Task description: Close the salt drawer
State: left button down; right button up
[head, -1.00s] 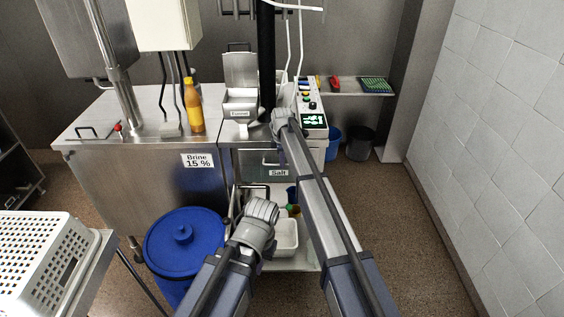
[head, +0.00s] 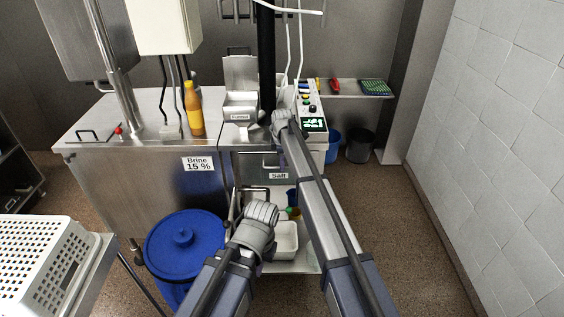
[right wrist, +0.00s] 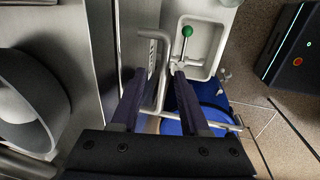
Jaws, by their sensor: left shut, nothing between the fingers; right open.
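The salt drawer (head: 279,175) is in the cabinet under the counter and bears a "Salt" label. My right arm hides part of its front, and I cannot tell how far it stands out. My right gripper (right wrist: 157,78) is open, with its two dark fingers on either side of a bent metal handle (right wrist: 160,45). I cannot tell whether they touch it. In the head view this gripper is mostly hidden by its own wrist, near the counter's front edge. My left gripper (head: 250,195) is shut and empty, low in front of the cabinet; its fingertips are hardly visible.
A blue lidded barrel (head: 183,243) stands left of my left arm. A white tray (head: 286,240) lies on the low shelf. A white perforated basket (head: 40,262) is at the far left. An orange bottle (head: 194,108) stands on the counter. The floor at right is clear.

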notch_tip(320, 180, up, 7)
jog(key=s+p, duration=0.1)
jog(key=p, duration=0.5)
jog(key=shift+s, duration=0.15)
jog(key=s+d+m, duration=0.5)
jog(key=s+m, duration=0.1)
jog(key=s, duration=0.7)
jog(key=s+d+m+g, duration=0.1)
jog(key=s+d+m, duration=0.45)
jog(key=s, duration=0.65)
jog(key=s+d+m, duration=0.5)
jog(key=s+m, duration=0.1)
jog(key=s, duration=0.7)
jog(key=s+a+n, duration=0.1)
jog(key=s+a, duration=0.2)
jog(key=a, duration=0.2)
jog(key=s+a+n+g+h, duration=0.1)
jog(key=s+a+n, duration=0.1)
jog(key=a, duration=0.4)
jog(key=shift+s+f, duration=0.15)
jog(key=shift+s, duration=0.25)
